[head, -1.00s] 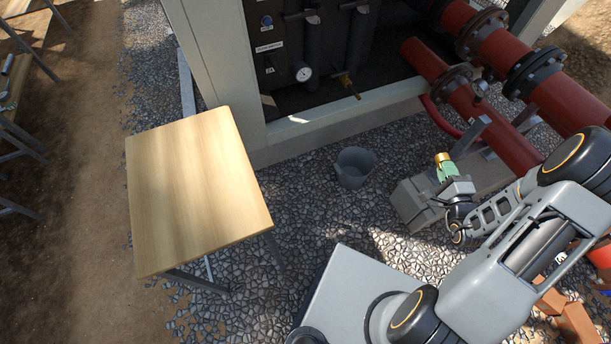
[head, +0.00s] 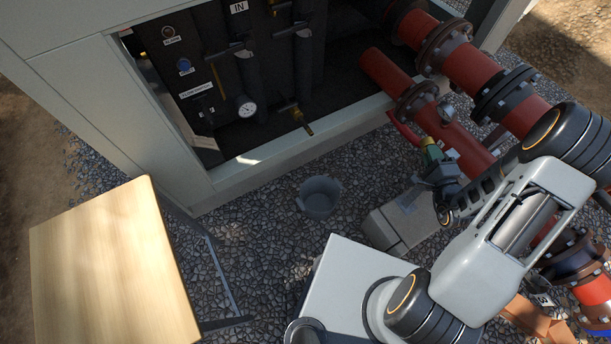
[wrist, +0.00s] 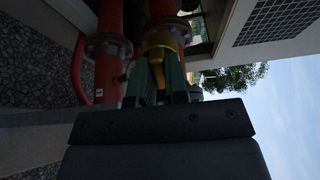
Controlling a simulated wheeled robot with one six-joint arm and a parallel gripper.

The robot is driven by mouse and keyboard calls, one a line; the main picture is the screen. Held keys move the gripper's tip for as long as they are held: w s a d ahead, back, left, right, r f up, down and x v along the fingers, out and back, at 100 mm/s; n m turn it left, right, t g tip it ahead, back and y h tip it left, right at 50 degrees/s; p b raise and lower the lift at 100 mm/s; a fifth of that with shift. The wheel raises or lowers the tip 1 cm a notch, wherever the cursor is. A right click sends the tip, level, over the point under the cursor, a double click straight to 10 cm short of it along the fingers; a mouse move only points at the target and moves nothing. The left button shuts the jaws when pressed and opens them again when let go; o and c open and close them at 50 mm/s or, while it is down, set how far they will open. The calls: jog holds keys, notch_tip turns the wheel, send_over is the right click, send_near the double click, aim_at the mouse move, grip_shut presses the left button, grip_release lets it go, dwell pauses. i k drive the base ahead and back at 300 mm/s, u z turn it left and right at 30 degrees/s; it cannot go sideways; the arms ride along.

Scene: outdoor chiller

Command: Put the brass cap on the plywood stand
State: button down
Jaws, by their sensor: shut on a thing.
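The brass cap (head: 428,141) is between the green fingertips of my gripper (head: 433,152), at the right of the head view. In the wrist view the yellow brass cap (wrist: 160,42) sits between the two green fingers (wrist: 160,75), which are shut on it. The fingers hide part of it. The plywood stand (head: 110,270) is at the lower left of the head view, a pale wooden top on metal legs. Its visible top is bare, and its near part is cut off by the frame. My gripper is well to the right of the stand, apart from it.
The chiller cabinet (head: 110,75) with gauge and valves stands behind. Red flanged pipes (head: 465,55) run at the upper right, near my gripper. A grey bucket (head: 320,197) stands on gravel between stand and arm. A grey block (head: 400,222) lies below my gripper.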

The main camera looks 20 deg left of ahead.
aim_at(93, 295)
jog(key=u, duration=3.45)
jog(key=i, duration=0.5)
jog(key=u, duration=0.1)
jog(key=k, duration=0.5)
jog(key=u, duration=2)
jog(key=i, duration=1.75)
jog(key=z, duration=1.15)
